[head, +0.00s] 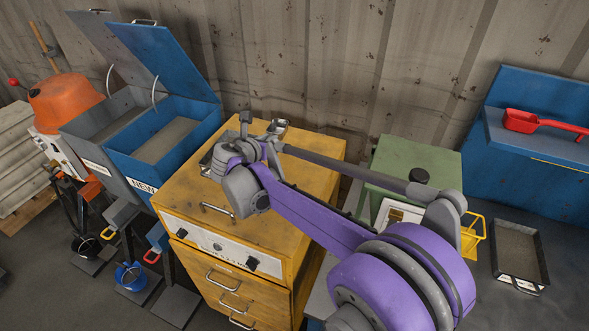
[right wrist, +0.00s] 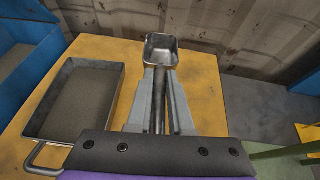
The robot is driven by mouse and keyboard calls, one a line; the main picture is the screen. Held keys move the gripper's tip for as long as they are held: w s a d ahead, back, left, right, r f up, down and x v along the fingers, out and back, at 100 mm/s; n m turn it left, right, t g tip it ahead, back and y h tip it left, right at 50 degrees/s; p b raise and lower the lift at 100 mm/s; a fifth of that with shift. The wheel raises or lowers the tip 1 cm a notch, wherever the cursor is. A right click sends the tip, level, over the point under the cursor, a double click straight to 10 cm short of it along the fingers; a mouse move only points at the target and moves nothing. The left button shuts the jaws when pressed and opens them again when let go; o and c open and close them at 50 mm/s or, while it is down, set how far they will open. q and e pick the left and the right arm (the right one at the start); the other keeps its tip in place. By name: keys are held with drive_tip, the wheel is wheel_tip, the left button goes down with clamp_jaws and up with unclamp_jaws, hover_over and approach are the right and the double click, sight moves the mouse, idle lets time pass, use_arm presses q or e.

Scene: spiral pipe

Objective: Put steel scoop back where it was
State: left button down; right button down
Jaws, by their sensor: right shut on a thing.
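The steel scoop (right wrist: 162,51) is held in my right gripper (right wrist: 160,78). Its handle lies between the two fingers and its shiny bowl points away from me, over the far part of the yellow cabinet top (right wrist: 207,100). In the head view the scoop bowl (head: 279,126) shows just beyond my right gripper (head: 262,138), near the back edge of the yellow cabinet (head: 305,150). I cannot tell whether the scoop touches the top. My left gripper is not in view.
A metal tray (right wrist: 85,103) with grey contents sits left of the scoop. Open blue bins (head: 165,140) stand left of the cabinet, and a corrugated wall rises behind. Right are a green box (head: 415,160), a red scoop (head: 522,121) on a blue shelf, and a dark tray (head: 519,254).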

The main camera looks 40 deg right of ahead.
sight(281, 141)
drive_tip(key=d, duration=0.1)
drive_tip(key=s, duration=0.1)
drive_tip(key=s+d+m+g, duration=0.1)
drive_tip(key=shift+s+d+f+h, duration=0.25)
drive_tip(key=shift+d+h, duration=0.05)
drive_tip(key=shift+h, duration=0.1)
wheel_tip(281, 141, down, 5)
drive_tip(key=shift+s+d+f, duration=0.15)
drive_tip(key=shift+f+b, duration=0.4)
drive_tip(key=shift+f, duration=1.85)
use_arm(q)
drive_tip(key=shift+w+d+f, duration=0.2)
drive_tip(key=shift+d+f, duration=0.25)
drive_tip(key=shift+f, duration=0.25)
use_arm(e)
drive_tip(key=shift+f, duration=0.1)
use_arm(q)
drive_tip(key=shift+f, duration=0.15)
use_arm(e)
drive_tip(key=c, duration=0.8)
unclamp_jaws()
